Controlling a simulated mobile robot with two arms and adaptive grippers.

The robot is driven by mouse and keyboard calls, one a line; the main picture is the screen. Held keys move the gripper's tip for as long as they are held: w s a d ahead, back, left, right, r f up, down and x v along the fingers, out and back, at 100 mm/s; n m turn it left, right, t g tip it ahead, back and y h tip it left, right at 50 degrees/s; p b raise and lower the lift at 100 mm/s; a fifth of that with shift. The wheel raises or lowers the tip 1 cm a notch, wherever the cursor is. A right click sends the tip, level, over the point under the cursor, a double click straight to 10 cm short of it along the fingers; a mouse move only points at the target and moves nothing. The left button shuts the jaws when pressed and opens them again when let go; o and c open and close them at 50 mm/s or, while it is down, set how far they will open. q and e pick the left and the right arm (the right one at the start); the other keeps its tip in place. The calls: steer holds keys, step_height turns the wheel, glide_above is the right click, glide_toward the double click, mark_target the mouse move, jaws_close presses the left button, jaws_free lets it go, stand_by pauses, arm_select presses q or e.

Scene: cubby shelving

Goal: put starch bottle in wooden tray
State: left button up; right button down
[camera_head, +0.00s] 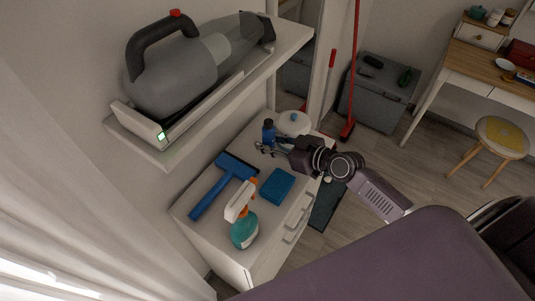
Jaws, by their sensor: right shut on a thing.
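A small blue bottle (268,128) with a dark top stands upright near the back of the white cabinet top. My right gripper (268,149) is at its lower part, with its fingers closed around it. The fingers partly hide the bottle's base, so I cannot tell if it touches the cabinet. A teal spray bottle (244,231) with a white and orange trigger stands at the cabinet's near end. No label is readable on either bottle. I cannot make out a wooden tray. My left gripper is out of view.
The white cabinet (206,236) also holds a blue squeegee (222,184), a blue cloth or sponge (277,186) and a white lidded pot (294,122). A shelf with a grey handheld vacuum (178,78) overhangs at left. A grey bin (380,92) and desk (467,60) stand beyond open floor.

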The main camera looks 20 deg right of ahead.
mark_target(268, 159)
step_height(268, 159, down, 5)
steer(key=shift+f+b, duration=0.1)
steer(key=shift+b, duration=0.65)
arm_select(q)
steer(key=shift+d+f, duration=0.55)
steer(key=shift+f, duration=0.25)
arm_select(e)
steer(key=shift+f, duration=0.2)
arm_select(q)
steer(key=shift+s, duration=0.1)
arm_select(e)
steer(key=shift+f+b, duration=0.25)
steer(key=shift+b, duration=0.05)
steer(key=c, duration=1.6)
jaws_free()
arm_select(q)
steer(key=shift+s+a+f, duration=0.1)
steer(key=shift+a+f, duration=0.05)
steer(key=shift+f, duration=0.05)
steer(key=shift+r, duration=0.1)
arm_select(e)
steer(key=shift+r, duration=0.1)
